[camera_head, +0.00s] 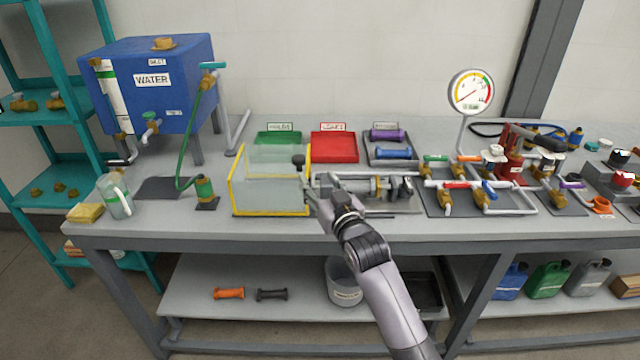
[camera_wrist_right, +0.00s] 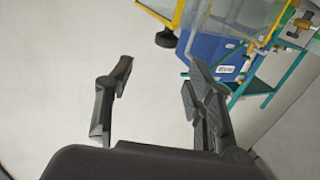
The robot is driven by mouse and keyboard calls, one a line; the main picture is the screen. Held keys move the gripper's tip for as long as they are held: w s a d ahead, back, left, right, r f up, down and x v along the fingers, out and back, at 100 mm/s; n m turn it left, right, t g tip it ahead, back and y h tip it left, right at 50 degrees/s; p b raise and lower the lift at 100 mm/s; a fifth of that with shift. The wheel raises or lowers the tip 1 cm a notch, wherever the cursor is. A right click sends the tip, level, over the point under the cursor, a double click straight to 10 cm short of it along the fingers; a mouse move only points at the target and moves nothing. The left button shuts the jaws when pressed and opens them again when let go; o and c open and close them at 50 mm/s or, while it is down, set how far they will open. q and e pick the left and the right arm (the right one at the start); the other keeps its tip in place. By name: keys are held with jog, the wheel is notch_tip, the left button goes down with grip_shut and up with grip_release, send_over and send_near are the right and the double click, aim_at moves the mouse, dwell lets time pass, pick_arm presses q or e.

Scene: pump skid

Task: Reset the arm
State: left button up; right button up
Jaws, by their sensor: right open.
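My right arm (camera_head: 385,290) reaches up from the bottom of the head view to the middle of the workbench. My right gripper (camera_head: 312,190) is beside the right end of a clear box with a yellow frame (camera_head: 232,190) and its black knob (camera_head: 298,160). In the right wrist view the gripper (camera_wrist_right: 155,95) has its two dark fingers apart with nothing between them. The yellow frame (camera_wrist_right: 172,14) and black knob (camera_wrist_right: 166,38) show beyond the fingers. My left gripper is in neither view.
A blue water tank (camera_head: 150,95) stands at the left with a green hose. Green (camera_head: 279,140) and red (camera_head: 334,148) trays sit at the back. Valve manifolds (camera_head: 470,192) and a pressure gauge (camera_head: 470,92) stand to the right. The front strip of the bench (camera_head: 220,228) is clear.

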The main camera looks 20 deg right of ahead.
jog(key=s+d+f+g, duration=0.1)
jog(key=s+f+g, duration=0.5)
jog(key=s+f, duration=0.95)
jog(key=s+d+f+g+h, duration=0.1)
jog(key=s+f+g, duration=0.25)
jog(key=s, duration=0.95)
jog(key=s+d+f+g+h, duration=0.1)
jog(key=s+f+g, duration=0.3)
jog(key=s, duration=0.9)
notch_tip(320, 180, down, 25)
jog(key=s+n+g, duration=0.1)
jog(key=s+g, duration=0.1)
jog(key=s+d+f+g, duration=0.1)
jog(key=s+d+f, duration=0.1)
jog(key=s+f, duration=1.4)
jog(key=shift+s+d+f, duration=0.15)
jog(key=shift+s+d, duration=0.2)
jog(key=shift+s, duration=0.1)
